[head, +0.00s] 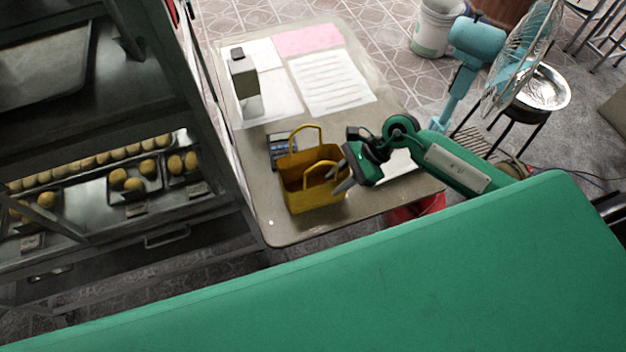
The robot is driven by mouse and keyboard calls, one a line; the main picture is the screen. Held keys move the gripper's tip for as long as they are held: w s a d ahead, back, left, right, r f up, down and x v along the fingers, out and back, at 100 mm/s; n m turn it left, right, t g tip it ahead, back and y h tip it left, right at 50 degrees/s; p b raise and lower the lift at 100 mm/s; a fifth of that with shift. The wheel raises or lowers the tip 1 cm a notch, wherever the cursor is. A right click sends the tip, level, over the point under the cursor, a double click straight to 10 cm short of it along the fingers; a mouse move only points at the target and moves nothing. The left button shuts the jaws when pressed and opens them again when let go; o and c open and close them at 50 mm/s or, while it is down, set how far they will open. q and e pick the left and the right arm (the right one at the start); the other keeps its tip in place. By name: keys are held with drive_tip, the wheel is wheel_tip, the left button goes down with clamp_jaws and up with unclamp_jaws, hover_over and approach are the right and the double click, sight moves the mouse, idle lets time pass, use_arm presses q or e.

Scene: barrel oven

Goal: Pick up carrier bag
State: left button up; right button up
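A yellow carrier bag (311,197) with two looped handles stands upright and open-topped near the front edge of the metal table. My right gripper (338,178) comes in from the right and is at the bag's right side, by the nearer handle. Its dark fingers look spread apart, with the handle close to them. I cannot tell whether they touch the handle. My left gripper is not in view.
The table (290,231) also holds paper sheets (331,82), a grey box (245,84) and a calculator (281,150) behind the bag. A rack with bread rolls (125,180) stands close on the left. A fan (522,55) stands at right.

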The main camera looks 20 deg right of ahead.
drive_tip(key=shift+x, duration=1.1)
clamp_jaws()
drive_tip(key=shift+r, duration=0.1)
